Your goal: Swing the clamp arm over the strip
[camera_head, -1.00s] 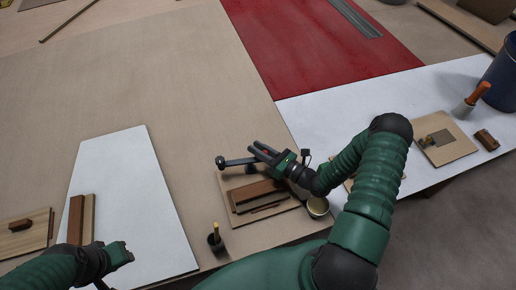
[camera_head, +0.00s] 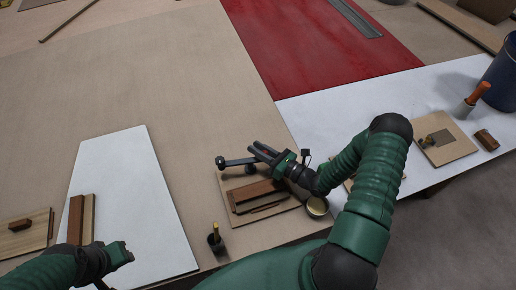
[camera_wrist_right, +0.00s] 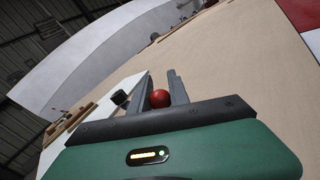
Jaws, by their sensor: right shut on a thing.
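The clamp arm (camera_head: 236,162) is a dark bar with a round black end, above the far edge of a small wooden board (camera_head: 227,181). My right gripper (camera_head: 262,151) is at the bar's right end. In the right wrist view its fingers (camera_wrist_right: 160,92) are shut around a red ball knob (camera_wrist_right: 160,98), and a black end piece (camera_wrist_right: 120,97) shows to their left. Brown wooden strips (camera_head: 258,190) lie on the board, nearer than the clamp arm; the bar is not over them. My left gripper (camera_head: 122,254) is at the lower left, away from the board; its jaws are unclear.
A dark cup with a brush (camera_head: 215,240) stands left of the board, and a round tin (camera_head: 317,206) stands right of it. A white panel (camera_head: 145,190) with wooden strips lies to the left. The tan surface behind the board is clear.

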